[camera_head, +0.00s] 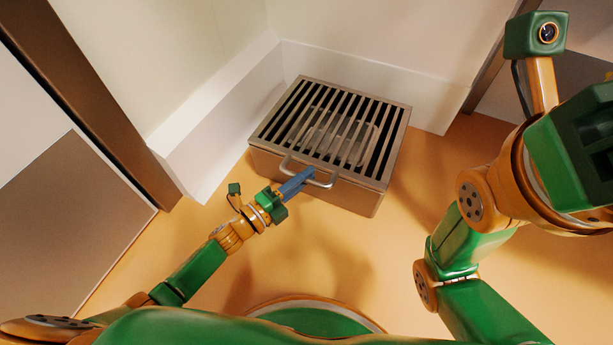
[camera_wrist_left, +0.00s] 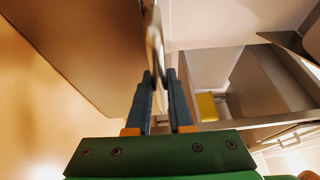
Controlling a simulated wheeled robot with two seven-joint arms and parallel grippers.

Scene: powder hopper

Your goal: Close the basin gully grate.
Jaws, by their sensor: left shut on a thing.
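The gully grate (camera_head: 345,125) is a barred metal lid over a brown box-shaped basin (camera_head: 350,197) on the floor. It looks level on the basin's top, and I can make out no gap at its edges. A pale oval shape shows through the bars. A bent metal handle (camera_head: 331,183) projects at the front edge. My left gripper (camera_head: 303,178) is shut on this handle from the front left. In the left wrist view, the handle (camera_wrist_left: 155,45) is edge-on between the blue fingers (camera_wrist_left: 160,80). My right gripper's fingers are outside the head view.
A white wall corner with a skirting (camera_head: 215,120) stands close behind and left of the basin. A brown post (camera_head: 90,95) is at the far left. My right arm (camera_head: 490,200) is raised at the right. The orange floor (camera_head: 330,250) in front is clear.

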